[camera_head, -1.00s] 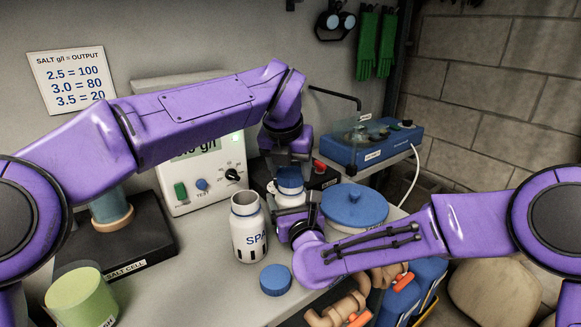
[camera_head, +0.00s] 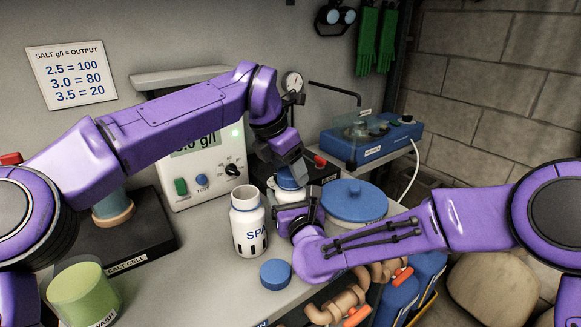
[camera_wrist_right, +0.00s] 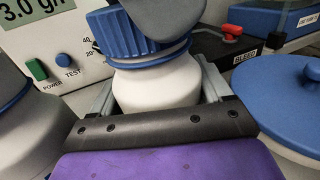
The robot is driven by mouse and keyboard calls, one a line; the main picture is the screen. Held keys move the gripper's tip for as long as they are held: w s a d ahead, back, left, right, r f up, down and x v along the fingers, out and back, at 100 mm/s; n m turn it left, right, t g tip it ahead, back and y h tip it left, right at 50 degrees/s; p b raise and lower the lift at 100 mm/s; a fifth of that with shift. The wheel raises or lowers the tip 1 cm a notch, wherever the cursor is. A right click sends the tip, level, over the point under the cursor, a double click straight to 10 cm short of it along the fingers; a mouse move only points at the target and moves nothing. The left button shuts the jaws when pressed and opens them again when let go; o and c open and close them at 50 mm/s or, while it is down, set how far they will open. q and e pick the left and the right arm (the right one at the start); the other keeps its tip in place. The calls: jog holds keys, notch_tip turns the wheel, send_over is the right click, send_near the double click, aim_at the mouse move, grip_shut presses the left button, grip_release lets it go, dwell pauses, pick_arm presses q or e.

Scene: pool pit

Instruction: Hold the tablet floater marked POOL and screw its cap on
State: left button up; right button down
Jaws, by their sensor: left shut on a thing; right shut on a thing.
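The white floater (camera_head: 291,194) stands behind my right gripper, and its white body fills the middle of the right wrist view (camera_wrist_right: 155,88). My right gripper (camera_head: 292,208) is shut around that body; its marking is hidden. A blue ribbed cap (camera_wrist_right: 118,35) sits at the top of the floater. My left gripper (camera_head: 288,168) reaches down from above, shut on the cap, and partly covers it. I cannot tell how tightly the cap is seated. A second floater, marked SPA (camera_head: 248,222), stands uncapped to the left. A loose blue cap (camera_head: 275,274) lies on the bench in front.
A blue-lidded tub (camera_head: 354,201) stands close on the right. The salt meter (camera_head: 205,165) is behind, with the BLEED box (camera_head: 319,168) beside it. A green WASH cup (camera_head: 84,292) is at front left. Pipe fittings (camera_head: 345,299) lie at the front right.

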pick_arm(q)
jog(key=m+g, duration=0.1)
jog(key=m, duration=0.2)
jog(key=m+g+h, duration=0.1)
jog(key=m, duration=0.1)
jog(key=shift+m, duration=0.4)
jog(key=o, duration=1)
notch_tip(320, 180, up, 4)
jog(key=shift+r, duration=0.2)
jog(key=shift+o, duration=1.2)
jog(key=shift+r, duration=0.1)
jog(key=shift+v, duration=1.4)
jog(key=s+a, duration=0.2)
jog(key=a, duration=1)
